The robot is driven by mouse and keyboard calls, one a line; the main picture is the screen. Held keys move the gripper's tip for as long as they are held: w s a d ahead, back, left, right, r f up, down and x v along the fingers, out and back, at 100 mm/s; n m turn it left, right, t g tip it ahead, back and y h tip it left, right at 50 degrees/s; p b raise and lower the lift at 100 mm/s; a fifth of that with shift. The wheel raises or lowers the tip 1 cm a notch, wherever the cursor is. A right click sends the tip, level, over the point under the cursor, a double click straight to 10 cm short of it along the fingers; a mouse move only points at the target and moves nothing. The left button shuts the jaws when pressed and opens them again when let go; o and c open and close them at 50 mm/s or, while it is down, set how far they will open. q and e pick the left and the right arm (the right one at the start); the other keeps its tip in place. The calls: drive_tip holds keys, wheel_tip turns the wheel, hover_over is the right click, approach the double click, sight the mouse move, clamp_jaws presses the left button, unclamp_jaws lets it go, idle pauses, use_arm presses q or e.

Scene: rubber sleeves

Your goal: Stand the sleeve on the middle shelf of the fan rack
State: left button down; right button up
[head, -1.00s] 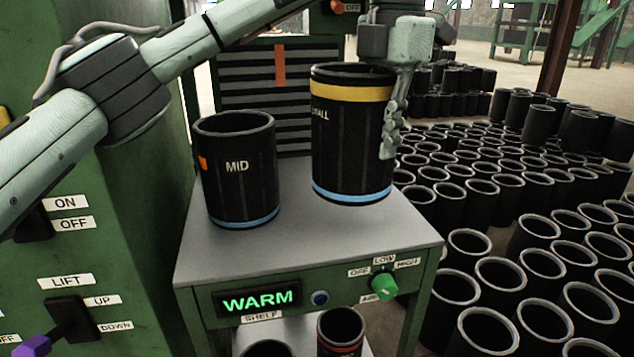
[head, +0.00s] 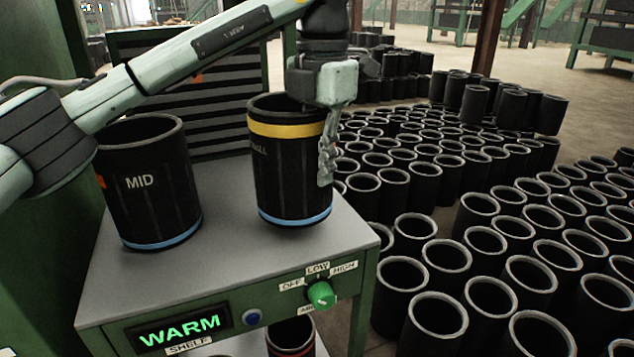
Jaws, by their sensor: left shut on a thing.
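My left gripper (head: 326,150) reaches down from above and is shut on the right wall of a black ribbed sleeve (head: 288,178). This sleeve has a yellow band near its top, a blue band at its base and a white label turned partly away. It is upright over the right part of the grey bench top; I cannot tell whether its base touches. A second black sleeve marked MID (head: 150,205), with a blue base band, stands upright on the bench to its left. I cannot make out a fan rack with a middle shelf. My right gripper is not in view.
The green bench (head: 230,265) has a WARM display (head: 180,332) and a green knob (head: 321,295). A red-banded sleeve (head: 291,338) is below its top. Many black sleeves crowd the floor at right. A dark slatted unit (head: 228,128) stands behind the bench.

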use_arm(q)
wheel_tip(320, 180, down, 2)
drive_tip(key=shift+f, duration=0.6)
drive_tip(key=c, duration=1.7)
unclamp_jaws()
